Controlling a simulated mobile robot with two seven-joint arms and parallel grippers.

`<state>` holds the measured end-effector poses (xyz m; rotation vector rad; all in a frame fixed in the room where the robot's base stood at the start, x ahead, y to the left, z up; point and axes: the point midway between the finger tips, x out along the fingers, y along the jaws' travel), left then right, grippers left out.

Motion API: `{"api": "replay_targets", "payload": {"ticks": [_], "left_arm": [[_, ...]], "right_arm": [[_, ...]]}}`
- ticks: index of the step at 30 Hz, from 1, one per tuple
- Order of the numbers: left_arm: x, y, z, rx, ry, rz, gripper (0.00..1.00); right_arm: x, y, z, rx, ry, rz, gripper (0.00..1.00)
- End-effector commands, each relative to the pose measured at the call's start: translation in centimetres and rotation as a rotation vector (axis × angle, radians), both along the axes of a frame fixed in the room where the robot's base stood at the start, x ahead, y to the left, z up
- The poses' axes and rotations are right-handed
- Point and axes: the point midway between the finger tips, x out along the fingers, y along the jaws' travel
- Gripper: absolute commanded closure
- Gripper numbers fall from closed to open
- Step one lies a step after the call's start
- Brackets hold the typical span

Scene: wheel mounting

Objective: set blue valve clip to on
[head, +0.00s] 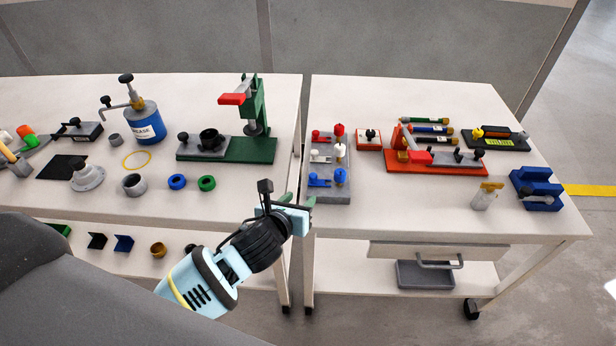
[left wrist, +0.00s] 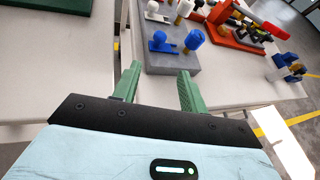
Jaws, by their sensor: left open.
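The grey valve block (head: 330,196) sits near the left edge of the right table and carries red, white and blue pairs of parts. The blue clip (head: 320,181) is in the row nearest me, left of a blue knob (head: 340,177). In the left wrist view the blue clip (left wrist: 160,43) and blue knob (left wrist: 194,40) stand ahead of my fingers. My left gripper (head: 297,200) is open and empty, by the gap between the tables, left of the block. In the left wrist view its green fingers (left wrist: 158,82) are apart, short of the blue clip. My right gripper is not in view.
A green press (head: 250,150) stands on the left table. A blue block (head: 537,188) is at the far right.

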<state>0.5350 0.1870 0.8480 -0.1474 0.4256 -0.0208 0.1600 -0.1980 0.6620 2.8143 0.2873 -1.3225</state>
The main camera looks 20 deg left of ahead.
Motion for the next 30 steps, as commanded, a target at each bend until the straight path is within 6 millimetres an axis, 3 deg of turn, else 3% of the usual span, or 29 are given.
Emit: {"api": "replay_targets", "payload": {"ticks": [4, 11, 30], "left_arm": [[1.3, 0.3, 1.2, 0.129, -0.031, -0.037, 0.57], [1.5, 0.3, 1.4, 0.151, -0.036, -0.043, 0.57], [8.2, 0.0, -1.5, 0.146, -0.034, -0.042, 0.57]], "right_arm": [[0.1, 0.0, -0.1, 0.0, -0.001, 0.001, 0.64], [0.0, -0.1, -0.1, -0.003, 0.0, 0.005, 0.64], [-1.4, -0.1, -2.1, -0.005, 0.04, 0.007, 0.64]]}}
